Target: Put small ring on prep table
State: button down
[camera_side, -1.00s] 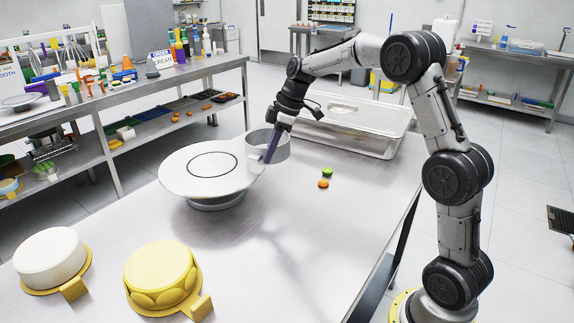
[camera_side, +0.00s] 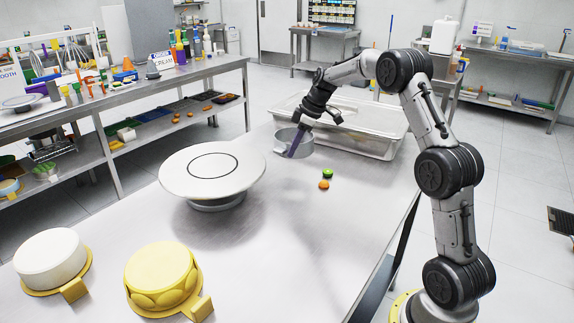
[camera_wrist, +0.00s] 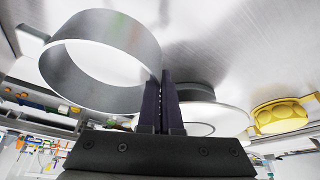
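The small ring (camera_side: 306,147) is a grey metal band with a small tab on one side. My gripper (camera_side: 294,152) has its dark purple fingers closed on the ring's wall. In the wrist view the ring (camera_wrist: 95,96) hangs to the left of the fingers (camera_wrist: 161,90), its round opening facing the camera. The ring is over the prep table (camera_side: 285,255), to the right of the white turntable (camera_side: 190,175) and in front of the clear bin. I cannot tell whether its lower edge touches the metal top.
A green macaron (camera_side: 328,174) and an orange macaron (camera_side: 324,185) lie just to the right. A white cake (camera_side: 50,258) and a yellow cake (camera_side: 160,276) stand front left. The table's middle and front right are bare.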

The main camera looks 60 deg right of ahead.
jog(key=w+f, duration=0.1)
jog(key=f, duration=0.1)
jog(key=w+d+f, duration=0.1)
jog(key=w+f, duration=0.1)
jog(key=shift+d, duration=0.2)
jog(key=shift+w+d+f, duration=0.1)
jog(key=shift+w+f, duration=0.05)
jog(key=shift+f, duration=1.5)
jog(key=shift+f, duration=0.15)
jog(key=c, duration=1.1)
grip_release()
